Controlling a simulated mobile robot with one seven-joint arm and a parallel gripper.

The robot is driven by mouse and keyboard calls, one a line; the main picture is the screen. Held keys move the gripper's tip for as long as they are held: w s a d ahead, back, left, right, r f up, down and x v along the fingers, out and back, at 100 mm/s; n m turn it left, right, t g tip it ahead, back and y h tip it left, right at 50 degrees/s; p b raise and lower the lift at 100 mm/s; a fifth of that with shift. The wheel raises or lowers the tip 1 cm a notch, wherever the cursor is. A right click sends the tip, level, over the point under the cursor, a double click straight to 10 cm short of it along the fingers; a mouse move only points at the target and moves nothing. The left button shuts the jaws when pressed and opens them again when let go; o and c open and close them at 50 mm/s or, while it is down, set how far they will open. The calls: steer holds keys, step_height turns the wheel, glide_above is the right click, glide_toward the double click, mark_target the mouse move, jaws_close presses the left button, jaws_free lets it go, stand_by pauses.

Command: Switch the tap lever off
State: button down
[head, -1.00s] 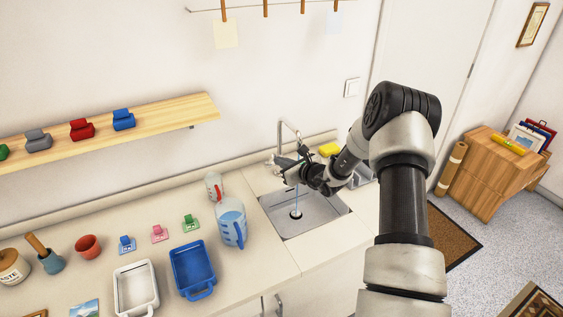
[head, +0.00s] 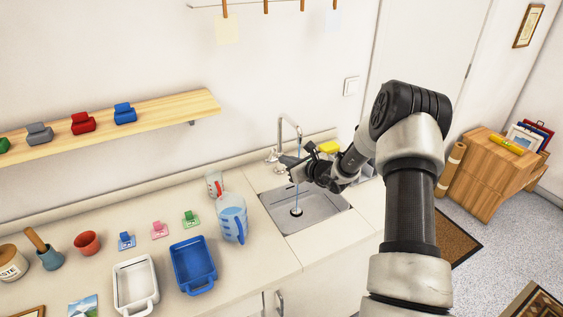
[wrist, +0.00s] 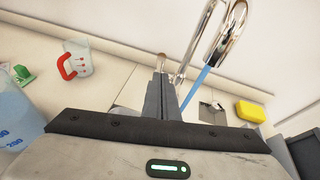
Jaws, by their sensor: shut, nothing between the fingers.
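The chrome tap (head: 297,126) stands behind the sink (head: 318,215), and a blue stream of water (head: 297,192) runs from its spout to the drain. The tap lever (head: 271,156) shows small at the tap's base, left of the spout. My gripper (head: 282,160) is over the back left of the sink, close beside the lever. In the wrist view my gripper's fingers (wrist: 161,78) are shut and empty. A rounded metal end, seemingly the lever (wrist: 161,60), shows just past the fingertips; I cannot tell if they touch. The spout (wrist: 226,35) and water are just right of the fingers.
A yellow sponge (head: 329,147) lies behind the sink at the right. A blue measuring jug (head: 232,218) and a red-handled cup (head: 214,185) stand left of the sink. Blue (head: 192,265) and white (head: 135,286) trays sit further left on the counter.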

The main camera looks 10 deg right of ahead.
steer(key=v, duration=1)
steer(key=shift+r+b, duration=0.3)
steer(key=shift+r, duration=0.05)
